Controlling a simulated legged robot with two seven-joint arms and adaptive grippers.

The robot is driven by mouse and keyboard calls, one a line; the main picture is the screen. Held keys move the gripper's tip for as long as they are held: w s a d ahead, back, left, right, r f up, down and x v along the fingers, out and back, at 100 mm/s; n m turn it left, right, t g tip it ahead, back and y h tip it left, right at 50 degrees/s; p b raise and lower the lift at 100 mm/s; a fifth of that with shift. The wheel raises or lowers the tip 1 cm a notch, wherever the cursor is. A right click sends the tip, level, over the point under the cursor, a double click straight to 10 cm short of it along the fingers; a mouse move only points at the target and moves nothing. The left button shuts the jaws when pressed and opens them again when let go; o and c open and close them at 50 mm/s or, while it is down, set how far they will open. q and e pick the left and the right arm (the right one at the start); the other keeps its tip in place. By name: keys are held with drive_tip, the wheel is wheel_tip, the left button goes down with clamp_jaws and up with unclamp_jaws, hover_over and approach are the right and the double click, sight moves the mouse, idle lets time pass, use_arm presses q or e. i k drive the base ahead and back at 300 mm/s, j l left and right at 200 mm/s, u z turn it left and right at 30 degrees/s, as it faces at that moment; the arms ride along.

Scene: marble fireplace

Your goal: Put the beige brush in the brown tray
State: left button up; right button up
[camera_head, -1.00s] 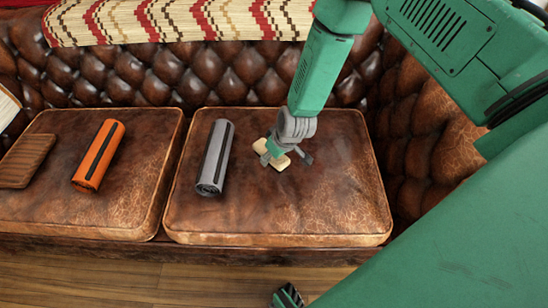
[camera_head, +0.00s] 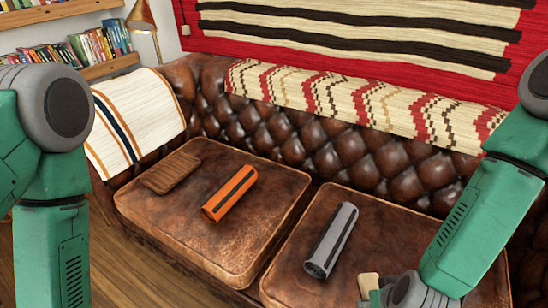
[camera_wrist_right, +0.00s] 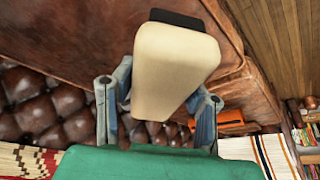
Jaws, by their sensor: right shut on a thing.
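The beige brush (camera_head: 369,284) is at the bottom right of the head view, partly hidden by my right gripper (camera_head: 382,297). In the right wrist view the brush (camera_wrist_right: 172,70) sits between the two fingers (camera_wrist_right: 157,108), its dark end pointing away. My right gripper is shut on it and holds it over the right cushion; the exact height is unclear. The brown tray (camera_head: 171,173), ribbed and wooden-looking, lies on the left cushion and looks empty. My left arm shows at the left edge of the head view, but its gripper is out of frame.
An orange cylinder (camera_head: 229,194) lies on the left cushion (camera_head: 245,240), between tray and brush. A grey cylinder (camera_head: 331,241) lies on the right cushion (camera_head: 290,278). The tufted sofa back (camera_head: 340,150) rises behind. A striped white blanket (camera_head: 133,120) hangs at the left end.

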sight(169, 177)
drive_tip(key=i+j, duration=0.25)
drive_tip(key=j, duration=0.25)
drive_tip(key=i+j+z, duration=0.15)
drive_tip(key=j, duration=0.4)
drive_tip(key=i+j, duration=0.3)
drive_tip(key=j, duration=0.25)
drive_tip(key=i+j+z, duration=0.15)
drive_tip(key=j, duration=0.4)
drive_tip(key=i+j, duration=0.25)
drive_tip(key=j, duration=0.3)
drive_tip(key=i+j+z, duration=0.15)
drive_tip(key=j, duration=0.4)
drive_tip(key=i+j, duration=0.15)
drive_tip(key=j, duration=0.45)
drive_tip(key=i+j+z, duration=0.15)
drive_tip(key=j, duration=0.45)
